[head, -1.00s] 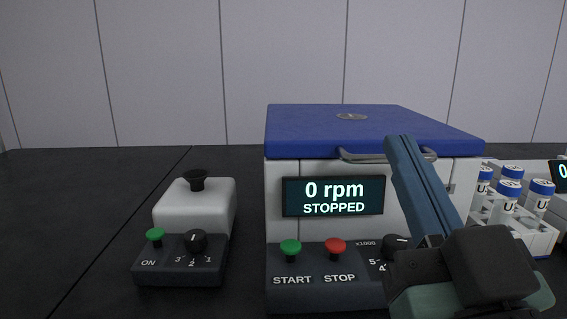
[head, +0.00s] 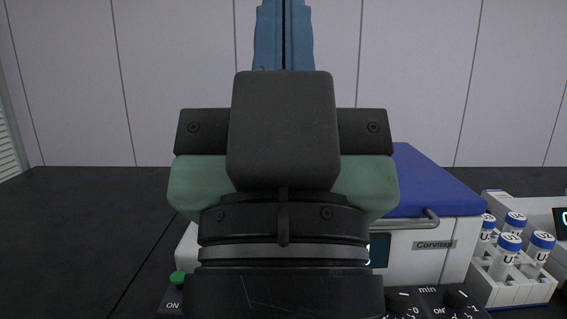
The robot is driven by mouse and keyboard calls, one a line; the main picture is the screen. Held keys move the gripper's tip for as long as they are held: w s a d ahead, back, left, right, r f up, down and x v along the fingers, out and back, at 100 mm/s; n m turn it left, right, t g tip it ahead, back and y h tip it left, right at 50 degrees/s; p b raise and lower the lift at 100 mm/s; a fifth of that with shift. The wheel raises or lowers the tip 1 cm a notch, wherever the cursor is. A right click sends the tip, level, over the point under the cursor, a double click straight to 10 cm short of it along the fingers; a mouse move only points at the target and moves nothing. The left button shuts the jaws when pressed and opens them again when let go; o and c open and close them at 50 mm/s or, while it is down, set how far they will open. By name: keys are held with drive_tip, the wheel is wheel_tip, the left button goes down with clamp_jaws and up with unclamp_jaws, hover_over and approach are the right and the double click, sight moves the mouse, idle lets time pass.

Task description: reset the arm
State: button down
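My gripper (head: 284,35) stands upright in the middle of the head view, close to the camera. Its two blue fingers lie side by side with only a thin dark line between them, and nothing shows held. My gripper and wrist block much of the white centrifuge with the blue lid (head: 425,183). The lid is down, and most of the display and the start and stop buttons are hidden.
A white rack (head: 512,286) with several blue-capped tubes stands right of the centrifuge, beside another white device (head: 525,204) with a display. A green button (head: 178,279) marked ON shows at lower left; the rest of that small device is mostly hidden. The left bench is clear.

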wheel_tip(320, 180, up, 28)
drive_tip(key=p, duration=2.6)
